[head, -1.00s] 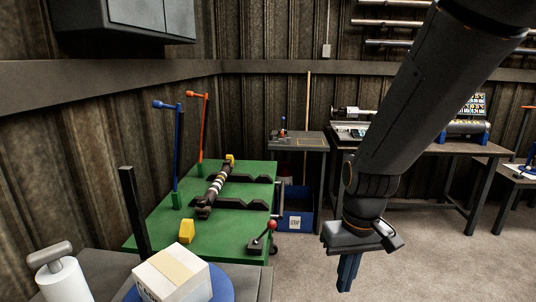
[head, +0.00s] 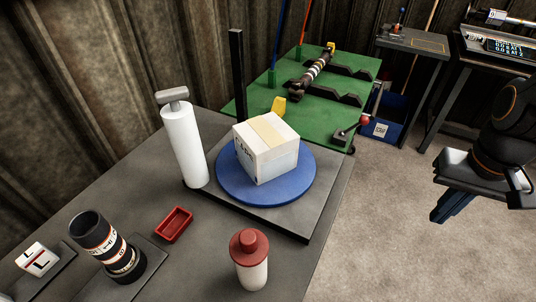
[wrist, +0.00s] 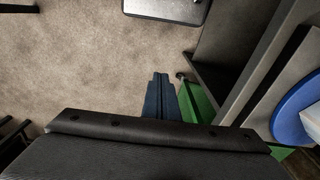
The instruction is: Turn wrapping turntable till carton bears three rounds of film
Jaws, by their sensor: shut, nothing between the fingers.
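The white carton (head: 268,150) with a tan tape strip on top sits on the blue round turntable (head: 238,193) in the head view. Whether any film is on the carton cannot be told. The white film roll (head: 184,145) with a grey handle stands upright beside the turntable, at its left, apart from the carton. In the wrist view the turntable (wrist: 292,118) shows at the right edge, with part of the carton (wrist: 312,118). My gripper (head: 440,215) is at the right of the head view, over the floor, away from the turntable. Its blue fingers (wrist: 160,80) are shut and empty.
A black post (head: 237,75) rises behind the turntable. On the grey bench (head: 205,240) are a red-capped bottle (head: 250,260), a red tray (head: 174,224) and a dark cylinder (head: 105,245). A green table (head: 310,122) holds a shaft. The floor (head: 400,200) between bench and gripper is clear.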

